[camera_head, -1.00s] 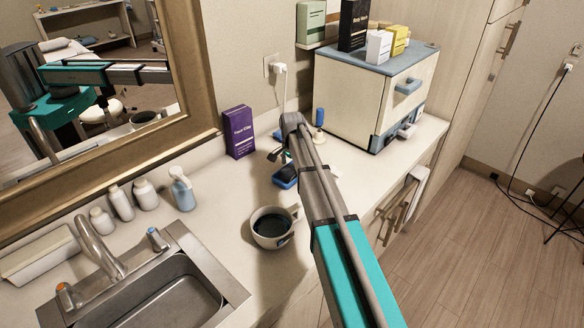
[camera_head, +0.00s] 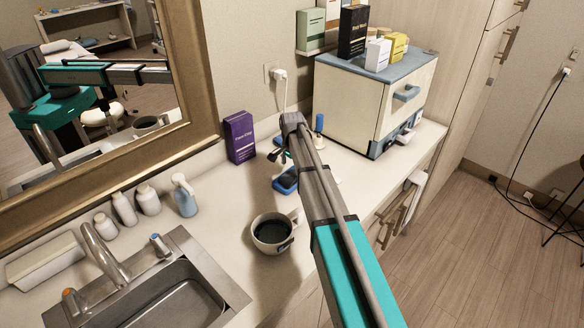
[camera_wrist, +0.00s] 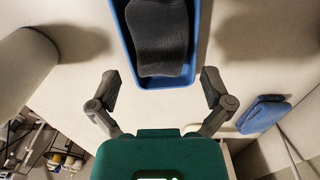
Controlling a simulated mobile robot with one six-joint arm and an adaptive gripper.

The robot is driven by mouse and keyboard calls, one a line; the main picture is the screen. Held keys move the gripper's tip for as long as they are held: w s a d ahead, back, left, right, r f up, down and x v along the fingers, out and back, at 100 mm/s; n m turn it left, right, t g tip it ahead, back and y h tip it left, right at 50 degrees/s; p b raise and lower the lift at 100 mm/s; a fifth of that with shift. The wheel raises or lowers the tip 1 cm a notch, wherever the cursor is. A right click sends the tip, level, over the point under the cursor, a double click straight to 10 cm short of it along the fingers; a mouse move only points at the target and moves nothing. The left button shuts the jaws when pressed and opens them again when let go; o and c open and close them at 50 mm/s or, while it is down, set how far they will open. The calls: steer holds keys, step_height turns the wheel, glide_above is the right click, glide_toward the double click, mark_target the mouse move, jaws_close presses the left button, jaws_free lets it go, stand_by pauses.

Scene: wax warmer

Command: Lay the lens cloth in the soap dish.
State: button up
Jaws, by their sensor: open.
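The soap dish appears to be the blue, rectangular tray (camera_wrist: 198,45) at the top of the wrist view; it also shows beside my arm in the head view (camera_head: 279,186). A dark grey, soft-looking piece, probably the lens cloth (camera_wrist: 160,40), lies inside its walls, though I cannot be certain of its identity. My gripper (camera_wrist: 160,77) is open, its fingers spread apart near the dish's near end, with nothing between them. In the head view my gripper (camera_head: 281,154) is small and partly hidden by my arm.
A blue, flat item (camera_wrist: 264,114) lies apart on the right of the wrist view; I cannot tell what it is. A mug with dark contents (camera_head: 272,232), a purple box (camera_head: 240,137), a sink (camera_head: 165,300) and a cream cabinet (camera_head: 365,105) surround the dish.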

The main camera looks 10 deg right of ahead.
steer(key=shift+r+p, duration=2.25)
steer(key=shift+r, duration=0.15)
steer(key=s+d+n, duration=0.1)
steer(key=s+n, duration=0.9)
steer(key=s, duration=1.9)
steer(key=shift+s+n, duration=0.2)
steer(key=shift+n, duration=0.2)
